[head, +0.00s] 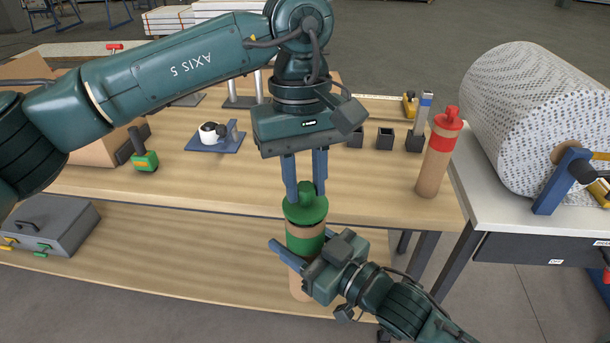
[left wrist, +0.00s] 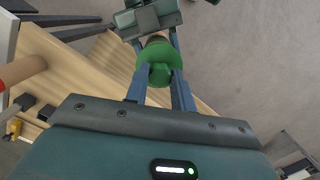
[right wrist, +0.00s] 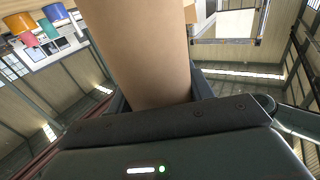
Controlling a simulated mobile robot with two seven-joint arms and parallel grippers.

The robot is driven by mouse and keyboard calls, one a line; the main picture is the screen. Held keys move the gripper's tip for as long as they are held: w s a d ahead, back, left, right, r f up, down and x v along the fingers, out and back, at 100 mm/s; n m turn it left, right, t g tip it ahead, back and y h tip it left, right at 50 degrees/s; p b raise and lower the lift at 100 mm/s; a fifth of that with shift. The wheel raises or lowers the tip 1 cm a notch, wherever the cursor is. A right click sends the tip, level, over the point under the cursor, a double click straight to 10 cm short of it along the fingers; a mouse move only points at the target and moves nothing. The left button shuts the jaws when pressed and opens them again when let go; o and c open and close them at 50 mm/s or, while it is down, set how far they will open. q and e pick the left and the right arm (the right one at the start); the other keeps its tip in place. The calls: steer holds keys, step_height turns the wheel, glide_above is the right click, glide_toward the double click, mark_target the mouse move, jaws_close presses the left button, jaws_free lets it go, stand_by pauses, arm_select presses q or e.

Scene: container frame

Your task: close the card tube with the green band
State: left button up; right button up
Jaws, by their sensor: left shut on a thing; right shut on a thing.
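The card tube with the green band (head: 305,243) stands roughly upright in front of the workbench edge. My right gripper (head: 303,264) is shut around its body below the band; the bare card wall (right wrist: 150,50) fills the middle of the right wrist view. The green cap (head: 305,209) is at the tube's top, with a strip of bare card showing between cap and band. My left gripper (head: 306,190) points down, shut on the cap's knob. The cap also shows between its fingers in the left wrist view (left wrist: 160,62). I cannot tell whether the cap is fully seated.
A card tube with a red band and red cap (head: 437,150) stands on the workbench (head: 240,185) to the right. A green-ended tool (head: 145,161), a tape dispenser (head: 214,134) and small dark blocks (head: 385,138) are also there. A large patterned roll (head: 540,115) is at far right.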

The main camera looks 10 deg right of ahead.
arm_select(q)
steer(key=shift+f, duration=0.65)
steer(key=o, duration=1)
steer(key=r, duration=0.4)
steer(key=w+r, duration=0.1)
steer(key=r, duration=0.7)
steer(key=shift+w+a, duration=0.15)
steer(key=shift+w, duration=0.05)
steer(key=shift+f, duration=0.1)
